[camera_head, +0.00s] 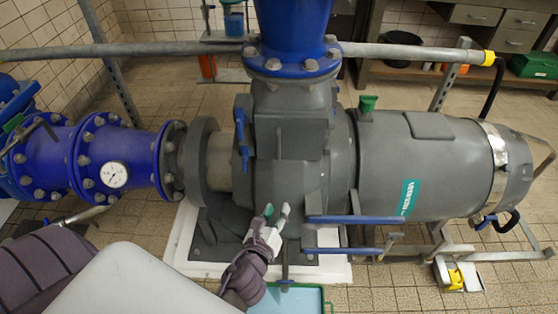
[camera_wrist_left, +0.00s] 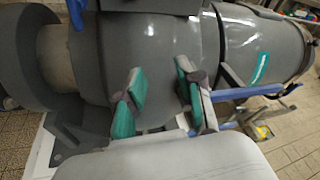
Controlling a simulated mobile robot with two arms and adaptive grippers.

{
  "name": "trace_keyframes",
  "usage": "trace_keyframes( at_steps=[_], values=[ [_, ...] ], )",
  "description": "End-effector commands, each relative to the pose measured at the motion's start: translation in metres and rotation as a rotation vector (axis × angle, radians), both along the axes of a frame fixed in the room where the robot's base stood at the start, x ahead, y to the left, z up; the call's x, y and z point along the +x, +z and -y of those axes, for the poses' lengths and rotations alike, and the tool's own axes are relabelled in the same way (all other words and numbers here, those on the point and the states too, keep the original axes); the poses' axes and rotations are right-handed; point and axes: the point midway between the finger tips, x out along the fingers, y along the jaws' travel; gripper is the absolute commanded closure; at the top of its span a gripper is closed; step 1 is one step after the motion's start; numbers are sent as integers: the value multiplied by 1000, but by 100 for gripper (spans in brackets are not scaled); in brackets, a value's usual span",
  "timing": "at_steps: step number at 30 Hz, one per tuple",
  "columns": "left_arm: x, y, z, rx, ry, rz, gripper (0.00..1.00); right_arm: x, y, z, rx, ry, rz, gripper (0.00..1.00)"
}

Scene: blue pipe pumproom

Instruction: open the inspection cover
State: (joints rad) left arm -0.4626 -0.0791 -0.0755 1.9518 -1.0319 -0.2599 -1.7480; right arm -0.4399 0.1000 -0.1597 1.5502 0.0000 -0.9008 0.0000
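The large grey pump (camera_head: 300,170) fills the middle of the head view. A grey block with a blue lever-like handle (camera_head: 242,140) stands on its front; it may be the inspection cover, but I cannot tell for sure. A flat raised plate (camera_head: 430,125) is on top of the grey motor (camera_head: 400,165). My left gripper (camera_head: 276,211) is in front of the pump's lower body, below and right of the blue handle. In the left wrist view its fingers with green pads (camera_wrist_left: 160,93) are apart with nothing between them. My right gripper is not in view.
Two blue bars (camera_head: 355,219) stick out right of my left gripper. Blue flanged pipes with a gauge (camera_head: 114,174) are at left. A vertical blue pipe (camera_head: 290,35) rises behind. A green tray (camera_head: 290,299) lies below.

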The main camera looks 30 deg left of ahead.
Motion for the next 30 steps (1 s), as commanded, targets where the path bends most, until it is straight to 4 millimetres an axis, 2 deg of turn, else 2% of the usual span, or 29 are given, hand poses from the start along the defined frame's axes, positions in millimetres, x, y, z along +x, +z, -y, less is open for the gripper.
trace_keyframes(
  at_steps=[1,3,6,8,14,21,30],
  values=[
    [1,21,-8,131,2,49,63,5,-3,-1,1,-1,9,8],
    [0,51,-17,285,9,91,63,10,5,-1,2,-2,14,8],
    [-2,79,-24,419,24,122,63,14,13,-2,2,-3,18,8],
    [-2,87,-26,457,29,130,63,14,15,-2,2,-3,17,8],
    [19,93,-32,473,32,134,63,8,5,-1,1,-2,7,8],
    [69,92,-45,471,32,134,63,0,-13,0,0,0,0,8],
    [118,90,-58,468,31,132,63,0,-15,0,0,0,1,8]
  ],
)
